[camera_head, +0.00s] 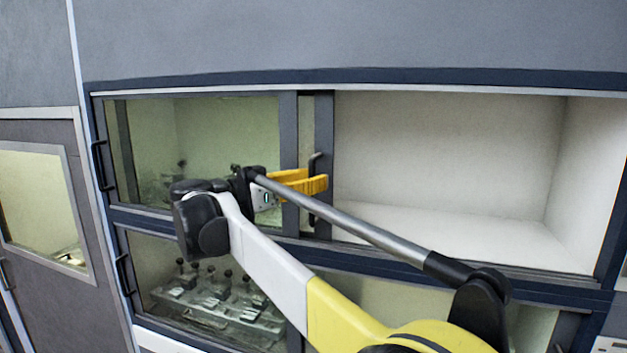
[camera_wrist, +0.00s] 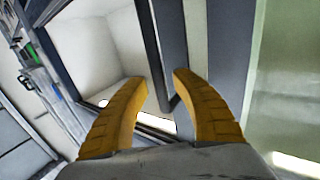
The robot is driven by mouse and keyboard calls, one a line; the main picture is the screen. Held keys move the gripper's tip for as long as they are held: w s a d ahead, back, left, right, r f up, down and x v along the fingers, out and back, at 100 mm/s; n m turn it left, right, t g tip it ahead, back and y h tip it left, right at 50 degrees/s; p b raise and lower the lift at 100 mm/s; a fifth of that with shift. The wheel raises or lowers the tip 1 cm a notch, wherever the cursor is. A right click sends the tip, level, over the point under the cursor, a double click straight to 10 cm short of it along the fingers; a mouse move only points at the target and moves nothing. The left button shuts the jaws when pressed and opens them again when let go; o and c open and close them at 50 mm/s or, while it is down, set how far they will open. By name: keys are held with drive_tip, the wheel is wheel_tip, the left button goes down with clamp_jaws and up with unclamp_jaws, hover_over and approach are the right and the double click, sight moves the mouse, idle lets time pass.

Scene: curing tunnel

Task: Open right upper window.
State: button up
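The right upper window shows in the head view as a narrow strip with a dark frame bar (camera_head: 325,120), slid far left beside and partly behind the left upper window (camera_head: 225,125). To its right, the upper right opening (camera_head: 440,150) shows a bare white interior without tinted glass. The window's dark upright handle (camera_head: 313,163) is on this bar and also shows in the wrist view (camera_wrist: 150,45). My gripper (camera_head: 315,182) is at the handle with its yellow fingers apart. In the wrist view my gripper (camera_wrist: 158,82) has the handle's lower part between the fingertips; contact is unclear.
The lower left window (camera_head: 190,270) covers a rack of several dark-knobbed parts. A grey door (camera_head: 85,140) with a small window stands at the far left. A dark rail (camera_head: 440,268) runs under the upper opening. My arm crosses in front of the lower windows.

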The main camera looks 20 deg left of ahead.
drive_tip(key=shift+s, duration=0.1)
drive_tip(key=v, duration=1.2)
